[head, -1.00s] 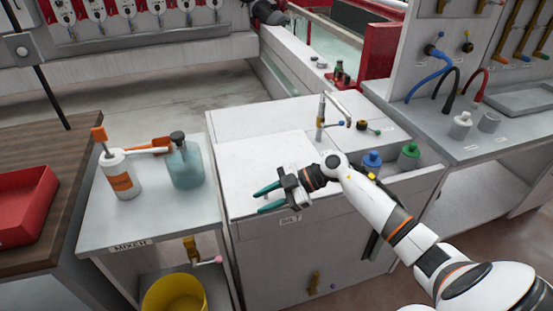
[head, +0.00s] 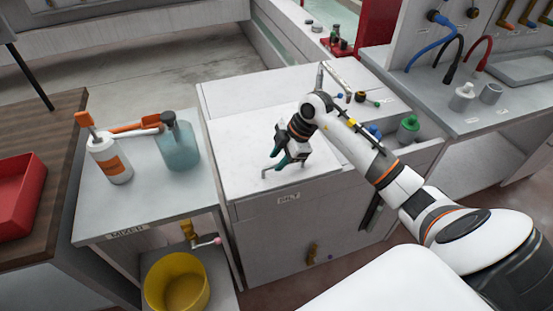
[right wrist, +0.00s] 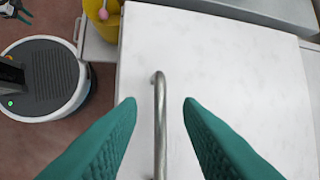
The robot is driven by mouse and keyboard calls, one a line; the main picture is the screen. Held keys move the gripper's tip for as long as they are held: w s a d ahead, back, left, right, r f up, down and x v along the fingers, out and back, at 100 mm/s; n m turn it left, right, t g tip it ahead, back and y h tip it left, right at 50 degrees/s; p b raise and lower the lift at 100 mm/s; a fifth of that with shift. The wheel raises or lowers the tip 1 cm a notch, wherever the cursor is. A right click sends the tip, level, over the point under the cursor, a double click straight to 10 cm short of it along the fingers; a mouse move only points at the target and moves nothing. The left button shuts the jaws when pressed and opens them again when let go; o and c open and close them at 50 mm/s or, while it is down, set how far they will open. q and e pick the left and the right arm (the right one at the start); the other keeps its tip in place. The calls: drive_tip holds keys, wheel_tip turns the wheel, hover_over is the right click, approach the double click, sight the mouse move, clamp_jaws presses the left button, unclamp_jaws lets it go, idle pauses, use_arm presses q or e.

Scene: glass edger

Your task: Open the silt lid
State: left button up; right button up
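The silt lid (head: 235,140) is a flat white marbled panel on the cabinet, lying closed, with a SILT label (head: 289,198) on the front below it. Its metal bar handle (right wrist: 160,125) stands near the front edge; in the head view the handle (head: 268,170) is partly hidden by my gripper. My right gripper (head: 280,160) points down over the handle. In the right wrist view its teal fingers (right wrist: 159,102) are open, one on each side of the bar, with gaps on both sides. My left gripper (right wrist: 14,10) shows small at the top left corner there, its fingers apart.
A tap (head: 322,80) and green-capped bottle (head: 408,128) stand behind and right of the lid. On the left mixer table are a white bottle (head: 110,162) and a blue-green bottle (head: 178,145). A yellow bucket (head: 176,283) sits below. The lid's left part is clear.

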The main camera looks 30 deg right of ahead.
drive_tip(key=shift+x, duration=0.9)
drive_tip(key=shift+c, duration=0.4)
clamp_jaws()
drive_tip(key=shift+r, duration=0.15)
